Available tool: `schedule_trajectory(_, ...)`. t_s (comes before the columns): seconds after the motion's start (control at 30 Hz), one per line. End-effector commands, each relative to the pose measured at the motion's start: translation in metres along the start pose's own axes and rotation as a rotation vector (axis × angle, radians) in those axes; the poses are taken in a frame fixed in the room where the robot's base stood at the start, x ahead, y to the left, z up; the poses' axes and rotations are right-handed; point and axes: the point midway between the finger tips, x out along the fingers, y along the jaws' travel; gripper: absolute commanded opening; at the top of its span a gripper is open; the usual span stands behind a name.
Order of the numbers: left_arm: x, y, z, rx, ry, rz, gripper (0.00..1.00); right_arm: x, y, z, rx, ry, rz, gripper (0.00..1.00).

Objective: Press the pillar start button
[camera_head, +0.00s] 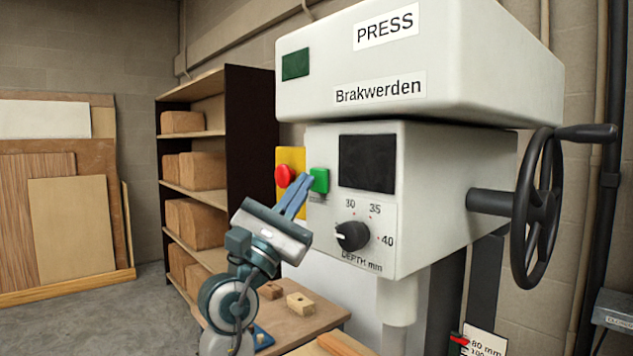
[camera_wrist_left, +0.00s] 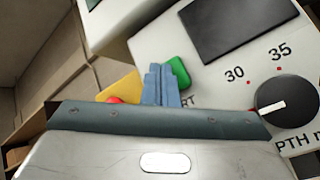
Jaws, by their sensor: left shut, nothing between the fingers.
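The green start button (camera_head: 319,180) sits on the front of the white press head, left of the dark display. My left gripper (camera_head: 304,183) is shut and empty, its blue fingertips beside the button's left edge in the head view. In the left wrist view, the green button (camera_wrist_left: 177,74) shows just right of the closed fingertips (camera_wrist_left: 160,70), partly hidden by them. Whether the tips touch the button I cannot tell. A red button (camera_head: 283,175) on a yellow plate (camera_head: 291,156) is just left of the fingers. My right gripper is in neither view.
The depth knob (camera_head: 353,236) is below the dark display (camera_head: 367,163). A black handwheel (camera_head: 537,210) sticks out at right. Wooden blocks (camera_head: 300,303) lie on a bench below my left arm. A shelf (camera_head: 236,110) with boxes stands behind.

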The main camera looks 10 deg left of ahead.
Motion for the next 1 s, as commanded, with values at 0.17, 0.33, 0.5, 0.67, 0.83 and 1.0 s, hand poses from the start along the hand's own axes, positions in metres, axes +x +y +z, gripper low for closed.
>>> schedule_trajectory(0.17,0.0002,0.0,0.0001,0.001,0.0,0.0,0.0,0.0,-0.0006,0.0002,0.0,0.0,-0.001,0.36)
schedule_trajectory(0.33,0.0003,-0.0001,0.0,0.001,-0.001,0.0,0.0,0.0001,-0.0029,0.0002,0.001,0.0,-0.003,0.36)
schedule_trajectory(0.5,0.0013,-0.0008,-0.0007,0.001,-0.001,0.0,0.0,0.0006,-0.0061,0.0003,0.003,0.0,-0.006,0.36)
schedule_trajectory(0.67,0.0026,-0.0017,-0.0016,0.002,-0.001,0.0,0.0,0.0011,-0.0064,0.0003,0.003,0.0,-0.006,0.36)
schedule_trajectory(0.83,0.004,-0.0026,-0.0026,0.002,-0.001,0.0,0.0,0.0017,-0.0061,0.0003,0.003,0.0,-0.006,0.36)
schedule_trajectory(1.0,0.0055,-0.0037,-0.0037,0.001,-0.001,0.0,0.0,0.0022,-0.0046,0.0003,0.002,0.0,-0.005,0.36)
